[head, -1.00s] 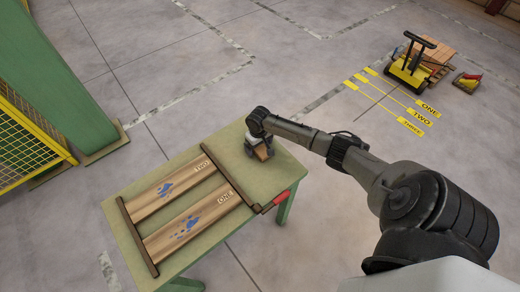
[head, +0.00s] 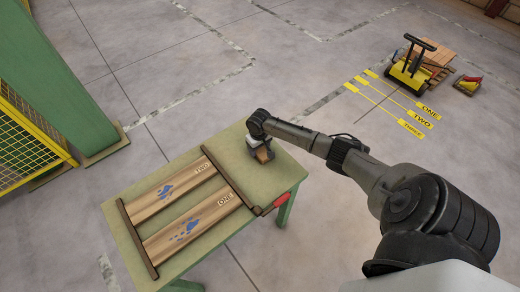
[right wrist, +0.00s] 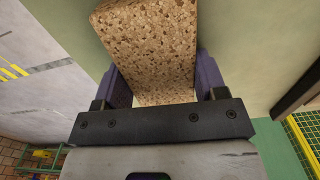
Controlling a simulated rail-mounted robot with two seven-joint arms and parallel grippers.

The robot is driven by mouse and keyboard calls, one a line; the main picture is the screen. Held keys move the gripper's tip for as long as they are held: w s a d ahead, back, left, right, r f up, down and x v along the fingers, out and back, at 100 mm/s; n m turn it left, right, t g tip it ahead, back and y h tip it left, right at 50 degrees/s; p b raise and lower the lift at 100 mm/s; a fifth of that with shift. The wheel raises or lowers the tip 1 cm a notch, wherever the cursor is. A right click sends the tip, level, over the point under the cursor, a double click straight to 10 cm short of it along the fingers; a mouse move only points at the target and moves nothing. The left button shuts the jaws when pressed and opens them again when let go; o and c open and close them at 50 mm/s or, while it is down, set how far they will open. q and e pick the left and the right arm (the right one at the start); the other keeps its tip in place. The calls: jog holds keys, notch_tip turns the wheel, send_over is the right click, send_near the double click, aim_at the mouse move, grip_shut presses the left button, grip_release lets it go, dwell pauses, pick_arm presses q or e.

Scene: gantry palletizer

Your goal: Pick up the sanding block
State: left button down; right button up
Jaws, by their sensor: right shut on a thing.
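The sanding block (head: 264,155), tan and speckled, is at the far right part of the green table (head: 283,172). My right gripper (head: 259,150) is above it, pointing down, and is shut on it. In the right wrist view the block (right wrist: 150,45) fills the space between the two purple fingers of the gripper (right wrist: 160,80). I cannot tell whether its underside touches the table. My left gripper is not in view.
Two wooden boards with blue marks, labelled TWO (head: 168,188) and ONE (head: 190,225), lie between brown rails. A red object (head: 281,199) is at the table's edge. A green post (head: 62,70) and yellow mesh fence (head: 25,145) stand left.

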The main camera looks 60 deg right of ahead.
jog(key=shift+r, duration=0.6)
jog(key=r+p, duration=0.1)
jog(key=r, duration=0.1)
jog(key=s+r+p, duration=0.1)
jog(key=shift+s+d+r, duration=0.1)
jog(key=shift+d+r, duration=0.1)
jog(key=shift+r, duration=0.2)
jog(key=s+d+r+p, duration=0.3)
jog(key=s+r, duration=0.3)
jog(key=s, duration=0.4)
jog(key=shift+d, duration=0.1)
